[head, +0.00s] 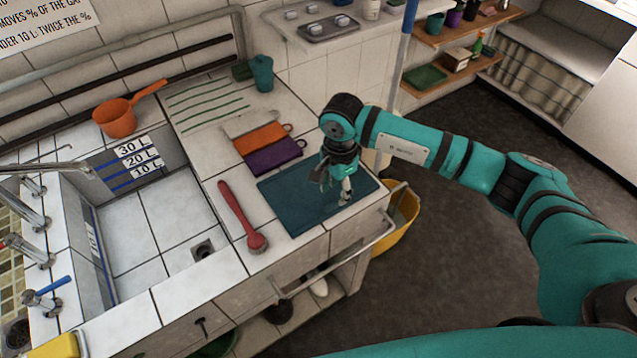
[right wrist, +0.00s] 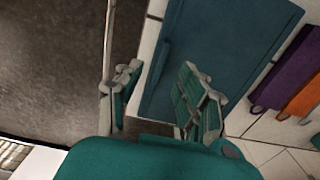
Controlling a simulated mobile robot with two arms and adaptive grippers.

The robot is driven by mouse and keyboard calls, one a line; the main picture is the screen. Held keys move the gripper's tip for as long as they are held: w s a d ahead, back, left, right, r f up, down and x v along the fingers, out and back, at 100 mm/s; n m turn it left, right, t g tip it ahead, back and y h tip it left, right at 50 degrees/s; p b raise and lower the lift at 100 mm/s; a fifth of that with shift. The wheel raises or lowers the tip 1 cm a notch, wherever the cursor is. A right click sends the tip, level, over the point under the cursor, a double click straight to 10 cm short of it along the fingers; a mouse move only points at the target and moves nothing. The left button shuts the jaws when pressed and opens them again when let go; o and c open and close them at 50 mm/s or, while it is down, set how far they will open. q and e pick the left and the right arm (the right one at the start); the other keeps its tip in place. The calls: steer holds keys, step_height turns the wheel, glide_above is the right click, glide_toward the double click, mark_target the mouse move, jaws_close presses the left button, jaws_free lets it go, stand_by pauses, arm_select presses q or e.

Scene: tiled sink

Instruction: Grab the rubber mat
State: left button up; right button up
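The rubber mat is most likely the flat dark teal-blue sheet (head: 291,205) on the tiled counter right of the sink. It lies flat, with one edge near the counter's front right edge; it also shows in the right wrist view (right wrist: 228,45). My right gripper (head: 335,190) points down over the mat's right part. In the right wrist view the gripper (right wrist: 162,72) is open and empty, one finger over the mat and the other outside its edge. I cannot tell whether a fingertip touches the mat. My left gripper is not in view.
A metal rail (head: 340,250) runs along the counter's front edge, close to the gripper. A red brush (head: 238,215) lies left of the mat; purple (head: 272,157) and orange (head: 262,138) pieces lie behind it. A yellow bucket (head: 404,225) stands beside the counter.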

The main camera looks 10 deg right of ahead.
mark_target(337, 201)
steer(key=shift+f+p, duration=0.3)
steer(key=shift+f, duration=0.05)
steer(key=f, duration=0.1)
steer(key=f+p, duration=0.1)
steer(key=f, duration=0.1)
steer(key=shift+w+d+f, duration=0.15)
steer(key=shift+d+f, duration=0.05)
steer(key=shift+f, duration=0.1)
steer(key=shift+f+p, duration=0.3)
steer(key=shift+f, duration=0.1)
steer(key=shift+c, duration=0.2)
jaws_close()
steer(key=shift+w, duration=0.1)
